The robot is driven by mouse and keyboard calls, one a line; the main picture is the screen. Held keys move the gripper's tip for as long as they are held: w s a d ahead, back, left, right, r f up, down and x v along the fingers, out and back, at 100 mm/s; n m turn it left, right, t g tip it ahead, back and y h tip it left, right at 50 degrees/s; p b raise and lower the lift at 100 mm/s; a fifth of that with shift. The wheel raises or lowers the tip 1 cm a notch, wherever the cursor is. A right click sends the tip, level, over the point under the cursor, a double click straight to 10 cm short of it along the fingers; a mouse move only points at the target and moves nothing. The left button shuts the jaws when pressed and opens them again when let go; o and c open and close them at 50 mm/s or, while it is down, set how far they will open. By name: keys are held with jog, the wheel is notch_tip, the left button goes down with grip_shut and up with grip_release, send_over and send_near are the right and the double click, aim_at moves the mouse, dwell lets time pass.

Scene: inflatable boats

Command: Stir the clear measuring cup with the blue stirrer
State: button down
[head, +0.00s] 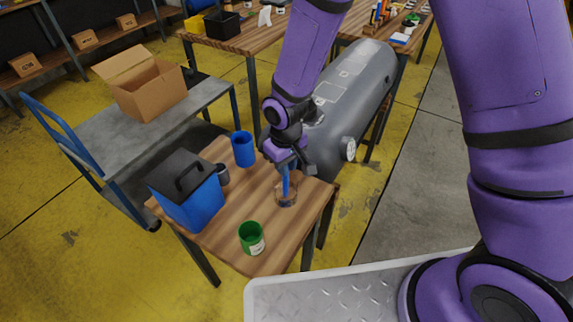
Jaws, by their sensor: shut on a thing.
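The clear measuring cup (286,200) stands on the right part of the small wooden table (232,234). My gripper (286,163) is above it, pointing down, and is shut on the blue stirrer (286,181). The stirrer hangs upright, with its lower end inside the cup as far as I can tell. The upper end of the stirrer is hidden by the gripper. The cup's contents are too small to make out.
On the same table stand a green can (251,238), a blue cup (243,149), a grey mug (222,175) and a blue box with a black lid (188,195). A grey tank (345,100) lies behind. A cart (120,140) carries an open cardboard box (150,95).

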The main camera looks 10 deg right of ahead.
jog(key=shift+r, duration=4.55)
jog(key=shift+r, duration=2.5)
